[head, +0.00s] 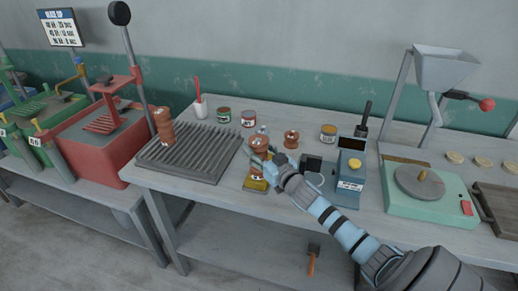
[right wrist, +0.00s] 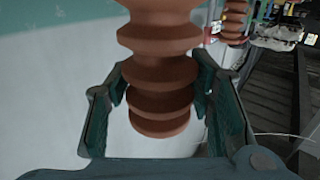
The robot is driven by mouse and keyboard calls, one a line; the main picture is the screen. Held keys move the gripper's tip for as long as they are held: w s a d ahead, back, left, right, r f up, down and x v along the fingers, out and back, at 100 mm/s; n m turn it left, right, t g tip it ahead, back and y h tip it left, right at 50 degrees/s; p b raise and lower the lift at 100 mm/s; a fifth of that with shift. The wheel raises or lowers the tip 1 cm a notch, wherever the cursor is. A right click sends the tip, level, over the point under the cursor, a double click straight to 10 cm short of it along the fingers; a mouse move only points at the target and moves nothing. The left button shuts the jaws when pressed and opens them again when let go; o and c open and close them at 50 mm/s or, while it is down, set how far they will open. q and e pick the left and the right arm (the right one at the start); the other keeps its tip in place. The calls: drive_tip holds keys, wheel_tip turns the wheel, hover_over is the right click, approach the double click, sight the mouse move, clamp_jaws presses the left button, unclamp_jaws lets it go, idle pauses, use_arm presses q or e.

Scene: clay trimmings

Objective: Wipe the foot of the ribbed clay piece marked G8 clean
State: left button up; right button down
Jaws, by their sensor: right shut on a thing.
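My right gripper (head: 262,161) is shut around a ribbed orange-brown clay piece (head: 259,141). In the right wrist view the piece (right wrist: 160,75) fills the middle, with the gripper's fingers (right wrist: 160,100) on both sides of its ribs. Below the gripper in the head view is a yellow pad (head: 256,184), sponge-like, near the table's front edge; I cannot tell if the piece touches it. Another ribbed piece (head: 163,127) stands on the slatted rack, and a smaller one (head: 291,139) stands on the table. No G8 mark is readable. My left gripper is out of view.
The dark slatted rack (head: 188,152) lies left of the gripper. Jars (head: 248,119) stand behind. A green machine (head: 428,199) is farther right.

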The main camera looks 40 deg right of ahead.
wheel_tip(320, 180, up, 7)
drive_tip(key=p, duration=0.6)
drive_tip(key=shift+w, duration=0.1)
